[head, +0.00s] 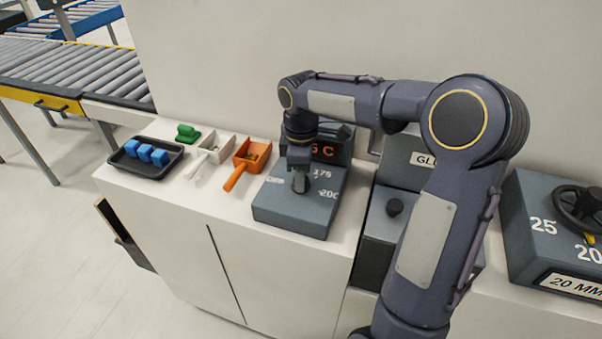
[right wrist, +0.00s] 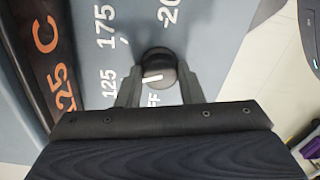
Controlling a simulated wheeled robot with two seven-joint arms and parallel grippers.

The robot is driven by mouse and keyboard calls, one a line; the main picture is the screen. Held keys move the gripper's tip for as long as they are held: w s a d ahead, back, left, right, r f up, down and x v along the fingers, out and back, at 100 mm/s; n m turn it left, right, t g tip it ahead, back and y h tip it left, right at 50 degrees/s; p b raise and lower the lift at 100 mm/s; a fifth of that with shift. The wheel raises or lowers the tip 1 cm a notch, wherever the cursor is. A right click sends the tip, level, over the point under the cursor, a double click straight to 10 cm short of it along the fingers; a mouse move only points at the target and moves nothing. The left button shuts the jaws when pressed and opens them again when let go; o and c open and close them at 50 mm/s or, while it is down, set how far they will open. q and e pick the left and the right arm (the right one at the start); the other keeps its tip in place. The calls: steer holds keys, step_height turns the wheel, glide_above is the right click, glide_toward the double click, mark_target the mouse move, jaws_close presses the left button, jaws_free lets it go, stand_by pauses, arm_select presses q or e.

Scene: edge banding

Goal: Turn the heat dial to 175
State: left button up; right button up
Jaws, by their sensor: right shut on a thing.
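The heat dial (right wrist: 158,62) is a dark round knob with a white pointer line, on the sloped top of a grey-blue control box (head: 288,212). In the right wrist view the line points to the left, roughly toward the 125 mark (right wrist: 108,83). The 175 mark (right wrist: 106,27) is farther round, and the OFF and 200 marks are partly cut off or covered. An orange display (right wrist: 48,62) seems to read 125 C. My right gripper (right wrist: 158,82) is shut on the dial, one finger on each side. In the head view it (head: 300,184) largely hides the knob. My left gripper is out of view.
Left of the box stand an orange scoop bin (head: 250,153), a white one (head: 212,150), a green piece (head: 187,132) and a black tray (head: 125,161) with blue blocks. A glue unit (head: 375,232) stands close on the right, and a box with a handwheel (head: 580,207) farther right.

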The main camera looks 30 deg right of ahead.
steer(key=m, duration=1)
steer(key=shift+m, duration=0.3)
stand_by(0.4)
steer(key=o, duration=1)
step_height(320, 180, up, 8)
steer(key=shift+d+f, duration=0.1)
